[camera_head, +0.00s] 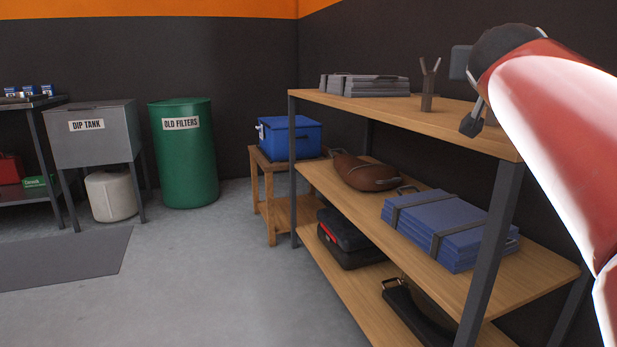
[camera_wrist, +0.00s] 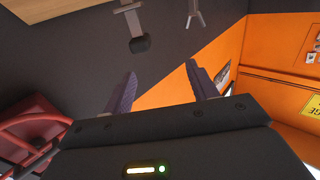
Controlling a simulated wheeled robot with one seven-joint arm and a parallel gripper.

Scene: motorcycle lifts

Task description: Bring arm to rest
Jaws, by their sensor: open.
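My red and white arm (camera_head: 560,130) reaches in from the right in the head view, above the right end of the shelf unit (camera_head: 405,112). Its dark rounded joint hides part of the top board. My gripper shows in the wrist view (camera_wrist: 161,70), with its two dark fingers apart and nothing between them. Past the fingers, the wrist view shows dark wall, an orange band and a bit of wooden board at the upper left.
The top board bears grey stacked pieces (camera_head: 365,86) and a forked holder (camera_head: 429,85). Below lie a brown bag (camera_head: 365,174) and blue strapped stack (camera_head: 450,228). A blue box (camera_head: 290,138), green drum (camera_head: 182,155) and dip tank (camera_head: 93,137) stand behind. The floor at left is open.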

